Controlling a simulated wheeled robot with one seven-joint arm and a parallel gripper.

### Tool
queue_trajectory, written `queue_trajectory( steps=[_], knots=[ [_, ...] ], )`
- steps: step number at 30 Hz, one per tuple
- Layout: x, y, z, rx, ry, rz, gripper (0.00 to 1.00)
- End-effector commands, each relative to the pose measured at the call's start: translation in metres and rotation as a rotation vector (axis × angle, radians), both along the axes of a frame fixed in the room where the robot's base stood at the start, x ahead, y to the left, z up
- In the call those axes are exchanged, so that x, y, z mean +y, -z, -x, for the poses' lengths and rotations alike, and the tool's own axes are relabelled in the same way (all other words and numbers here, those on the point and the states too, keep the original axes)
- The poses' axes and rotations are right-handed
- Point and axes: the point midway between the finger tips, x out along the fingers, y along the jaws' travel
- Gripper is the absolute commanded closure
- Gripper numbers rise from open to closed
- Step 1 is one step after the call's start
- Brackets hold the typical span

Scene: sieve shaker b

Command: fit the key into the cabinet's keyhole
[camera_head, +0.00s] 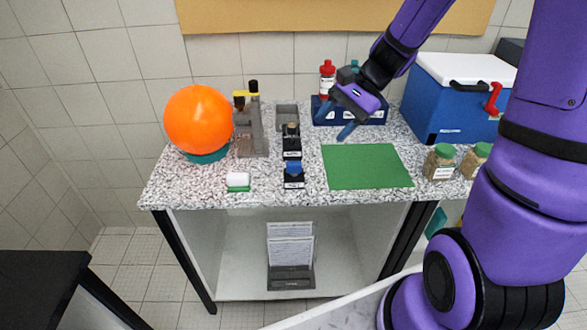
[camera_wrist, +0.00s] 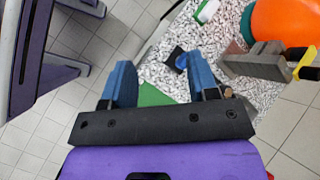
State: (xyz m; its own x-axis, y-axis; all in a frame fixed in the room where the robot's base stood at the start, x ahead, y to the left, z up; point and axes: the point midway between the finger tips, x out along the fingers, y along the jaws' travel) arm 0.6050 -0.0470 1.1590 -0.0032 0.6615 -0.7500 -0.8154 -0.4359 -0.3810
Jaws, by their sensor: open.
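I cannot make out a key or a cabinet keyhole in either view. My gripper (camera_head: 333,124) is open and empty, with its two blue fingers apart above the back of the speckled worktop, near the dark blue rack. In the wrist view my gripper (camera_wrist: 160,60) also shows open, with floor tiles, worktop and green mat beyond its fingers. A small black block with a blue top (camera_head: 294,172) stands at the front middle of the worktop. Another black block (camera_head: 291,140) stands behind it. Whether either is tied to the key cannot be told.
The green mat (camera_head: 367,167) lies clear on the worktop (camera_head: 210,187). An orange ball (camera_head: 198,120) and a grey stand (camera_head: 250,138) are at left. A dark blue rack (camera_head: 375,115) with bottles stands behind. A blue cooler (camera_head: 440,105) and jars (camera_head: 439,162) are at right.

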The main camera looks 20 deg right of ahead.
Motion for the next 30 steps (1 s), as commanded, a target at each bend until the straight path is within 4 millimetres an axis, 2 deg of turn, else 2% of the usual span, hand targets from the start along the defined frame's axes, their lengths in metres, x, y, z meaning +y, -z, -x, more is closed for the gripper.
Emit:
queue_trajectory(
  steps=[1,9,16,23,26,30],
  knots=[
    [-0.003,0.014,-0.009,0.045,0.052,-0.046,0.46],
    [-0.021,0.079,-0.049,0.239,0.337,-0.278,0.46],
    [-0.038,0.131,-0.073,0.373,0.554,-0.441,0.46],
    [-0.045,0.157,-0.082,0.432,0.657,-0.515,0.46],
    [-0.040,0.162,-0.085,0.438,0.667,-0.523,0.46],
    [-0.020,0.169,-0.090,0.439,0.665,-0.522,0.46]
  ],
)
